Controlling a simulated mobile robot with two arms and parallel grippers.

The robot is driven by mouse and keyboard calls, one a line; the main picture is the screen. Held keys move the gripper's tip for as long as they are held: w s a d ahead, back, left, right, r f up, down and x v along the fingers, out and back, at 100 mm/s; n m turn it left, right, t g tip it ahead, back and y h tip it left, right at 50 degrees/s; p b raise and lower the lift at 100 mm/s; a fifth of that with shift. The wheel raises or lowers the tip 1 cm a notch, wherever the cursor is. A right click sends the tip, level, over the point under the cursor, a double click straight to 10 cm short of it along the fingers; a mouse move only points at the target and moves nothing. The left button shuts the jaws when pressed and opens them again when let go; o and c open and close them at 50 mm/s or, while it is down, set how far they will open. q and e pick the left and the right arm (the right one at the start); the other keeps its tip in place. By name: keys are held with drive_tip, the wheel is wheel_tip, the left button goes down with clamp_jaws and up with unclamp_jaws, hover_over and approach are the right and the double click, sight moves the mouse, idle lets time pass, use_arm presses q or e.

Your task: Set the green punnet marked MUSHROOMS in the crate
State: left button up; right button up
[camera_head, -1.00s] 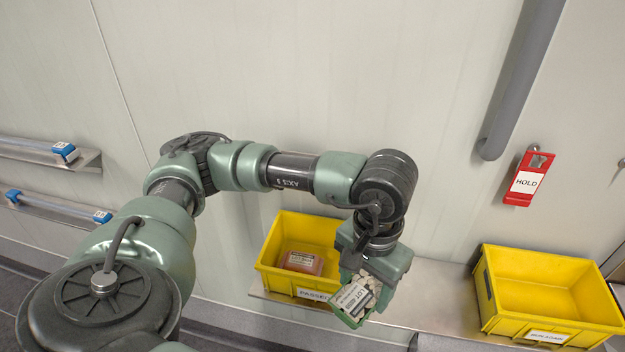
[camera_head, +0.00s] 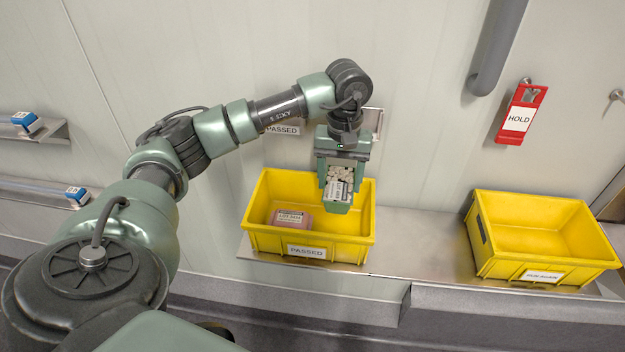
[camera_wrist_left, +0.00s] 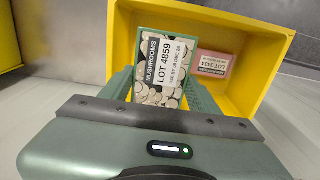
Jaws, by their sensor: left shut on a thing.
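The green punnet marked MUSHROOMS (camera_head: 338,188) is in my left gripper (camera_head: 340,172), which is shut on it. I hold it above the right part of the yellow crate labelled PASSED (camera_head: 350,238). In the left wrist view the punnet (camera_wrist_left: 163,65) shows its label, LOT 4859, between the fingers, with the yellow crate (camera_wrist_left: 240,30) behind it. The gap between punnet and crate floor is hard to judge. My right gripper is not in view.
A reddish punnet (camera_head: 290,219) lies in the left part of the PASSED crate, leaving room on its right. An empty yellow crate (camera_head: 540,235) stands at the right on the steel shelf (camera_head: 425,235). A red HOLD tag (camera_head: 520,115) hangs on the wall.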

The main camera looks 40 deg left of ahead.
use_arm(q)
drive_tip(key=p, duration=0.2)
approach(335, 231)
wheel_tip(335, 231, down, 3)
drive_tip(key=shift+d+r+p, duration=0.1)
drive_tip(key=shift+r+p, duration=0.1)
drive_tip(key=shift+p, duration=0.2)
drive_tip(key=shift+f, duration=0.5)
drive_tip(key=shift+f, duration=0.15)
drive_tip(key=o, duration=1.7)
drive_tip(key=shift+c, duration=0.2)
